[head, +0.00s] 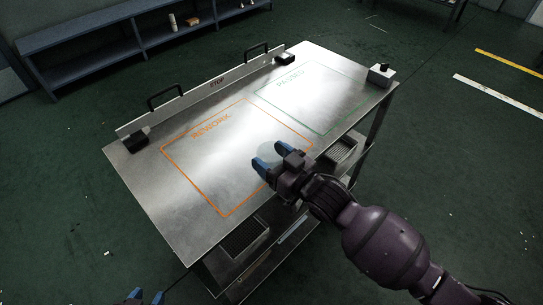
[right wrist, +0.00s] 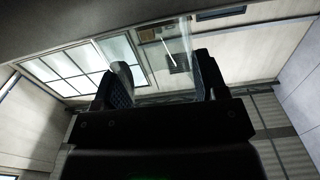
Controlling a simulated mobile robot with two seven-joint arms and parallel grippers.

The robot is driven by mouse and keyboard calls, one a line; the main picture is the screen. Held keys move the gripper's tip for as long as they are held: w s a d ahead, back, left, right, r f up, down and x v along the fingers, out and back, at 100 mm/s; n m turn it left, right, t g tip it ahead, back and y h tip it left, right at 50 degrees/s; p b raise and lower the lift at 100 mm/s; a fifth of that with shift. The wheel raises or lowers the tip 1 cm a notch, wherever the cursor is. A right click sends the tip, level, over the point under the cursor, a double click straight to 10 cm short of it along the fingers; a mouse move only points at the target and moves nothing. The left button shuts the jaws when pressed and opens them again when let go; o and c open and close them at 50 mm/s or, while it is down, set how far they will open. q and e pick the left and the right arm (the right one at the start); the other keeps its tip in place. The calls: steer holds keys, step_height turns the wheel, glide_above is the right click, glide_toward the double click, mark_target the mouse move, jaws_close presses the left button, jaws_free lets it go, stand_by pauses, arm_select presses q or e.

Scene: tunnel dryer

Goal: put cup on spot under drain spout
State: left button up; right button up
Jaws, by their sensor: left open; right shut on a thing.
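My right gripper (head: 271,157) is over the front edge of the steel table, its blue fingers pointing left and away. It is shut on a clear, see-through cup (head: 266,151), which shows only faintly over the orange REWORK outline. In the right wrist view the fingers (right wrist: 163,82) stand on either side of the clear cup (right wrist: 178,42). The cup's full outline is hard to make out. My left gripper (head: 146,297) is open at the bottom left edge, mostly cut off, away from the table. I see no drain spout or marked spot for it.
The steel table (head: 180,205) has orange REWORK and green PASSED outlines, both bare. A small box with a knob (head: 381,74) is at the right corner. A blue shelf (head: 95,50) stands behind.

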steer(key=shift+f, duration=0.1)
steer(key=shift+f, duration=0.1)
steer(key=o, duration=0.9)
